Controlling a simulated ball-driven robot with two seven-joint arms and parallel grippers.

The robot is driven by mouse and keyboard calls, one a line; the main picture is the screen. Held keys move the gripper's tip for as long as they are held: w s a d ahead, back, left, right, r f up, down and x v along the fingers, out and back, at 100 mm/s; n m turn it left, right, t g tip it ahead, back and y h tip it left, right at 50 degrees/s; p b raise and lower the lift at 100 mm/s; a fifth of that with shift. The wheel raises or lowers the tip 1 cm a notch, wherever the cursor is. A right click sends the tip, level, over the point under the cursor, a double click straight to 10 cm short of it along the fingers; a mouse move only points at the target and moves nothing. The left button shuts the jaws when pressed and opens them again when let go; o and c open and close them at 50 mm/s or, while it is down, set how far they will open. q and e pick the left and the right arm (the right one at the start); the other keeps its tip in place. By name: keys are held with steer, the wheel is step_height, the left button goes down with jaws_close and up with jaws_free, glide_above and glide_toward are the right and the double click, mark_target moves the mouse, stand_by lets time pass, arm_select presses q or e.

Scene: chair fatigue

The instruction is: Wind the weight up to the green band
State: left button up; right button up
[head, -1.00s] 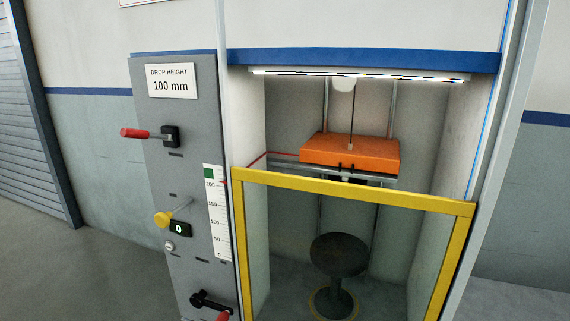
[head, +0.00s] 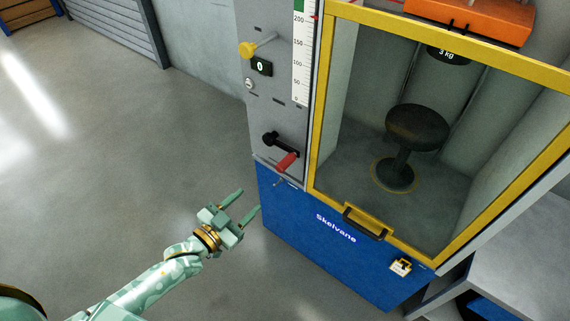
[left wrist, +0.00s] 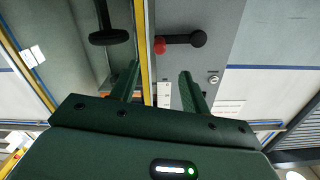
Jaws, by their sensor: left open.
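The orange weight (head: 468,18) hangs high behind the guard, cut off by the top edge in the head view. A black disc marked 3 kg (head: 448,56) is under it. The green band (head: 299,5) tops the white scale (head: 301,60), with a red pointer (head: 316,17) near the 200 mark. The black crank (head: 272,141) has a red handle (head: 287,161) pointing down-right. My left gripper (head: 249,201) is open and empty, below and left of the handle, apart from it. The left wrist view shows the red handle (left wrist: 159,45) beyond the open fingers (left wrist: 160,75). My right gripper is not seen.
A yellow-framed guard (head: 317,110) with a black pull (head: 364,222) closes the front. A stool (head: 416,128) stands inside. A yellow lever knob (head: 247,49) and a counter reading 0 (head: 261,66) are above the crank. The floor (head: 130,140) at left is clear.

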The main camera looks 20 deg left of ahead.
mark_target(278, 170)
arm_select(q)
steer(key=b+x, duration=0.1)
steer(key=x, duration=0.4)
steer(key=b+x, duration=0.2)
steer(key=x, duration=0.3)
steer(key=r+b+x, duration=0.1)
steer(key=x, duration=0.4)
steer(key=shift+w+d+b, duration=0.1)
steer(key=shift+w+b, duration=0.1)
steer(key=shift+b, duration=0.1)
steer(key=shift+w+d+r, duration=0.1)
steer(key=shift+w+d, duration=0.05)
steer(key=shift+w, duration=0.3)
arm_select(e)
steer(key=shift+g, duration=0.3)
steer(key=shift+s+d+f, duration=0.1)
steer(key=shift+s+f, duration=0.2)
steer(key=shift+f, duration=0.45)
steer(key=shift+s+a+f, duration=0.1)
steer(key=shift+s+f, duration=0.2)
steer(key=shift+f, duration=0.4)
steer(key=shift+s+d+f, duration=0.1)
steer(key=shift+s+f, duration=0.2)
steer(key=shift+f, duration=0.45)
arm_select(q)
steer(key=shift+c, duration=0.3)
